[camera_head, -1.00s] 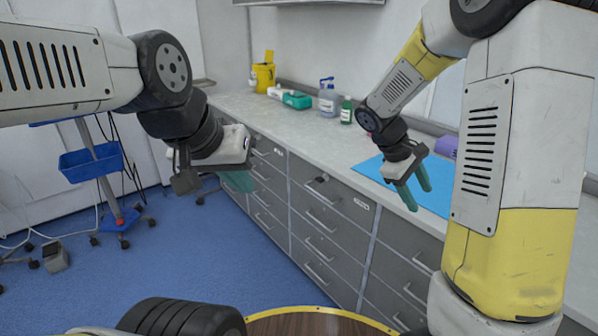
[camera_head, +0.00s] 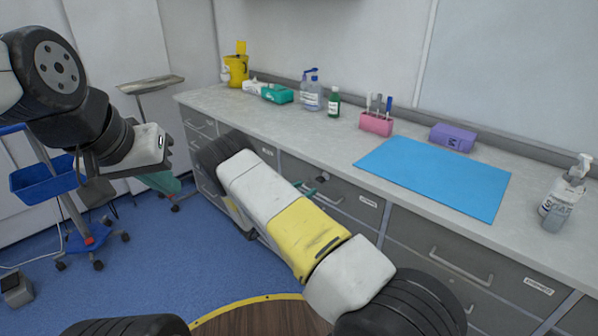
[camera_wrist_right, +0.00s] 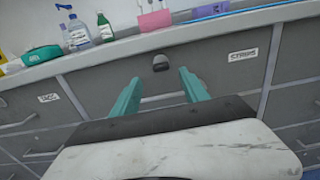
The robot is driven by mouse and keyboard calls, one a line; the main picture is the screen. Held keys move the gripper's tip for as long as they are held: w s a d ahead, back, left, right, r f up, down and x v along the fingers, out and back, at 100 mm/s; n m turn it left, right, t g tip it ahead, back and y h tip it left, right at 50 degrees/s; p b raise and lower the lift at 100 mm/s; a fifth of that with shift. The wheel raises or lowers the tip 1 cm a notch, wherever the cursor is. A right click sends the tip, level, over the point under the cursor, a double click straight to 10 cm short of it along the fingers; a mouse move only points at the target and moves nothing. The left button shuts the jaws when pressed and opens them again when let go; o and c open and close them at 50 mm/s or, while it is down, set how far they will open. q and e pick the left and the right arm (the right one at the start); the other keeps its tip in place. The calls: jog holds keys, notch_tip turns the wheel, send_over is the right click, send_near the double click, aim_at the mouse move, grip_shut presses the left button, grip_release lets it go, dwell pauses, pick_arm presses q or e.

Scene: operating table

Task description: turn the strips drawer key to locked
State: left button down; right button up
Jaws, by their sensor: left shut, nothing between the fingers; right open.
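The strips drawer (camera_wrist_right: 215,68) is a grey front with a white label (camera_wrist_right: 243,54) in the right wrist view. A small dark key in its lock (camera_wrist_right: 160,62) sits near the drawer's top edge. It also shows in the head view (camera_head: 323,177); I cannot tell which way it is turned. My right gripper (camera_wrist_right: 160,82) is open, its teal fingers spread to either side below the key, apart from it in the picture. In the head view my right arm hides most of that gripper. My left gripper (camera_head: 166,184) is shut and empty, away from the drawers at the left.
A soap bottle (camera_head: 563,195) stands at right. A blue-tray trolley (camera_head: 45,178) stands at left on open floor.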

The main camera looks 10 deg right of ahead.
aim_at(318, 180)
jog(key=x, duration=0.7)
jog(key=shift+w+d, duration=0.15)
jog(key=shift+d, duration=0.15)
grip_shut()
